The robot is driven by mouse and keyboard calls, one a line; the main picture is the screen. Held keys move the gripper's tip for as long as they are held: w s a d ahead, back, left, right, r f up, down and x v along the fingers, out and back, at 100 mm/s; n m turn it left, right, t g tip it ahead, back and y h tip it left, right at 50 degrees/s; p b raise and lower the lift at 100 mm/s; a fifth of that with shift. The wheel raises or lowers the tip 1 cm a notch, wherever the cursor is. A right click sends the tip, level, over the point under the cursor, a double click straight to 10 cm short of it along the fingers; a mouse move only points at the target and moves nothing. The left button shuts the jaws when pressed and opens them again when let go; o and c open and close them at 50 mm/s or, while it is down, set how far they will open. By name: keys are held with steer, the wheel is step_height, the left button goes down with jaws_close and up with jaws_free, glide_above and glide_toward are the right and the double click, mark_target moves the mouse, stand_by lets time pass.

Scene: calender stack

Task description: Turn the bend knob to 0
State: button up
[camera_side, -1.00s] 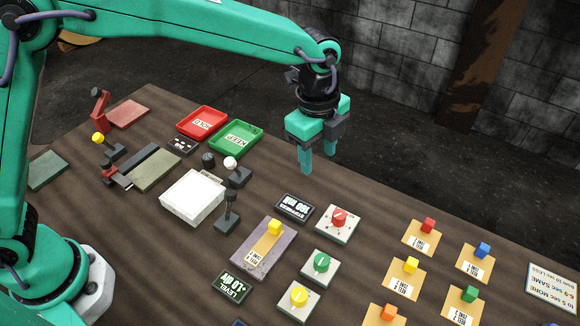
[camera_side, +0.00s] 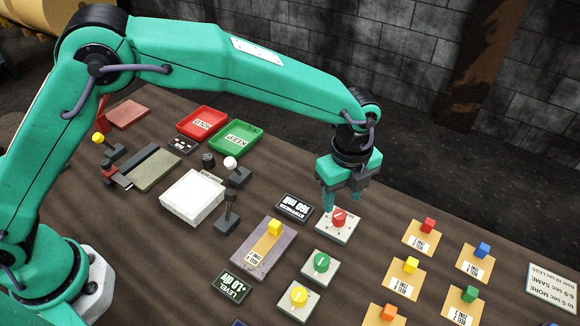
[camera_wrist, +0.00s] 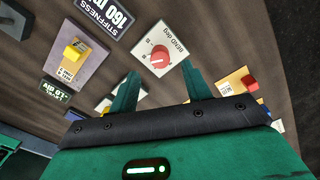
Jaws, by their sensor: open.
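The bend knob (camera_side: 339,216) is a red round knob on a pale square plate. In the wrist view the knob (camera_wrist: 160,58) shows a white pointer line, and its plate (camera_wrist: 178,47) reads "BEND deg". Small marks beside the knob are too small to read surely. My gripper (camera_side: 341,203) is open, pointing down just above the knob. In the wrist view its fingers (camera_wrist: 160,73) are spread, with the knob seen between and a little beyond their tips. I cannot tell whether either finger touches it.
A black stiffness display (camera_side: 295,208) stands left of the plate. Several tan cards with coloured blocks (camera_side: 411,265) lie to the right. A white box (camera_side: 193,197) stands to the left.

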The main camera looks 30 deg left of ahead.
mark_target(340, 214)
steer(key=shift+f, duration=2.85)
steer(key=c, duration=1)
